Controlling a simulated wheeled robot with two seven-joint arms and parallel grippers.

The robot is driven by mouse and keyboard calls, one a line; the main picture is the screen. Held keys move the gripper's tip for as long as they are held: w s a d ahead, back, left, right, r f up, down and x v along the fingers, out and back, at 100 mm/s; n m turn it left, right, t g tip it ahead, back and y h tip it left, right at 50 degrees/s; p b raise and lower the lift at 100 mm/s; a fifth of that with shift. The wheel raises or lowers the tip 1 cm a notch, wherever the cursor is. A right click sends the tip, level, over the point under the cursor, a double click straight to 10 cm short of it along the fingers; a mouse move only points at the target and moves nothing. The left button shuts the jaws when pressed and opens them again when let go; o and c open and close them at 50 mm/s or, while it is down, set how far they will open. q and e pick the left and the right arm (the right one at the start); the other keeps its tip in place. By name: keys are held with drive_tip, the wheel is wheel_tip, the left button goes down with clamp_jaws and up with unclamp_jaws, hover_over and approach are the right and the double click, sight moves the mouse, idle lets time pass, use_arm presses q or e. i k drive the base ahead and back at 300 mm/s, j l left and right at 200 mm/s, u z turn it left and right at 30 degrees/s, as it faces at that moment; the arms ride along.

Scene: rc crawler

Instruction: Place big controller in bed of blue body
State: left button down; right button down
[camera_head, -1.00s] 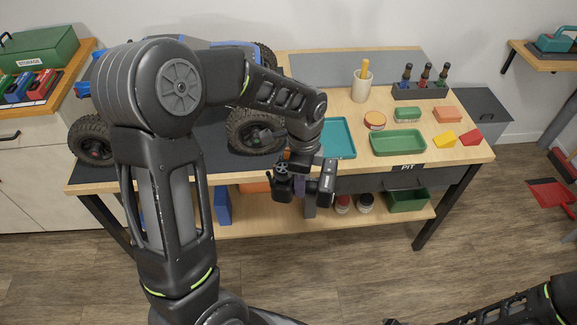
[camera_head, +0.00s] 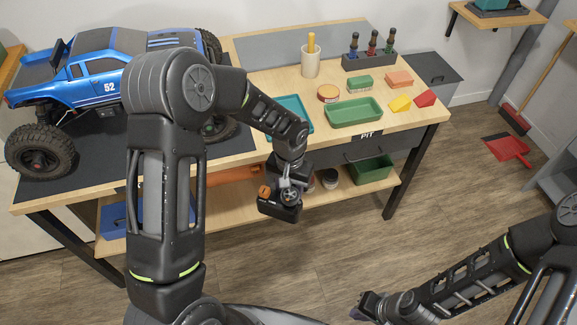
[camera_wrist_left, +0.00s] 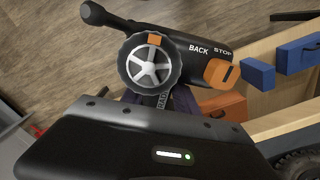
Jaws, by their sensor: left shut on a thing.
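The big controller (camera_head: 290,196) is black with a silver-spoked wheel and orange parts. My left gripper (camera_wrist_left: 156,102) is shut on it; the wrist view shows the wheel and the words BACK and STOP. It hangs in front of the bench's front edge, below the top. The blue body (camera_head: 95,85), a truck body with "52" on its side, sits on big black wheels at the bench's left. My left arm hides part of its side and the bed area. My right gripper (camera_head: 368,304) is low at bottom right, away from the bench; its jaws are unclear.
The bench top (camera_head: 275,78) holds a teal tray (camera_head: 294,108), a green tray (camera_head: 353,112), a cup (camera_head: 311,62) and small coloured blocks. A dark mat (camera_head: 228,146) lies by the truck. A lower shelf (camera_head: 335,190) holds bins. A red dustpan (camera_head: 508,148) lies on the floor.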

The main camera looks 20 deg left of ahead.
sight(38, 73)
drive_tip(key=k+j, duration=0.4)
drive_tip(key=j, duration=0.15)
drive_tip(key=k+j, duration=0.4)
drive_tip(key=j, duration=0.2)
drive_tip(key=k+j+z, duration=0.1)
drive_tip(key=k+j, duration=0.3)
drive_tip(key=j, duration=0.15)
